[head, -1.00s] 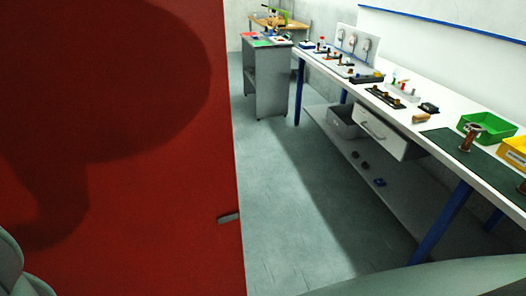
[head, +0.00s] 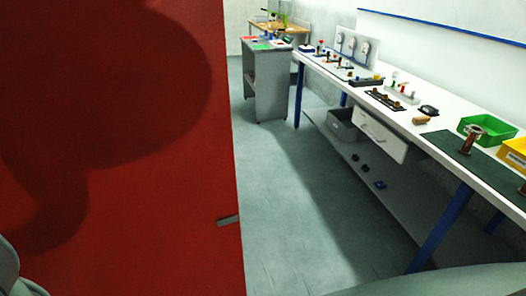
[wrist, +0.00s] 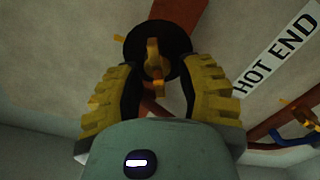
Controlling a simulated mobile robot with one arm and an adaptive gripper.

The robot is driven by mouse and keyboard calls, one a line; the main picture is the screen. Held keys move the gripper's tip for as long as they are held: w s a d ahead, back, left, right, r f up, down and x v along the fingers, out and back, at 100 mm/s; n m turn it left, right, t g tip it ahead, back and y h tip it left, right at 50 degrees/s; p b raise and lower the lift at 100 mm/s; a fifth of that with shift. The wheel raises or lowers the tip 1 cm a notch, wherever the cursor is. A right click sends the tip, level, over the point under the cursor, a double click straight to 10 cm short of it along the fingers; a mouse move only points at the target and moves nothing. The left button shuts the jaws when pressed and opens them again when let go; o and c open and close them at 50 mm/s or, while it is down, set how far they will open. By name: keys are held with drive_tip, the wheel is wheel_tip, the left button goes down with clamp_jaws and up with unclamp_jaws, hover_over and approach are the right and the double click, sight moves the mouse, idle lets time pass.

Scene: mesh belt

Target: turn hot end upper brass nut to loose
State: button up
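In the wrist view a brass nut (wrist: 154,58) with wing-like sides sits in front of a round black disc (wrist: 176,38). A sign reading "HOT END" (wrist: 275,55) is to its right. My gripper (wrist: 164,66) has two yellow ribbed fingers. They are spread open, one on each side of the nut, with a dark gap to it on both sides. I cannot tell whether the tips reach as far as the nut. In the head view neither the nut nor my gripper shows.
More brass-coloured fittings (wrist: 303,112) and a blue pipe (wrist: 285,144) lie to the right in the wrist view. In the head view a red panel with a grey handle (head: 228,221) fills the left. A long white workbench (head: 411,111) runs along the right. The floor (head: 290,200) between is clear.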

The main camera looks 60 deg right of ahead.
drive_tip(key=shift+d, duration=0.15)
drive_tip(key=v, duration=1.1)
drive_tip(key=shift+s+d, duration=0.3)
idle(0.4)
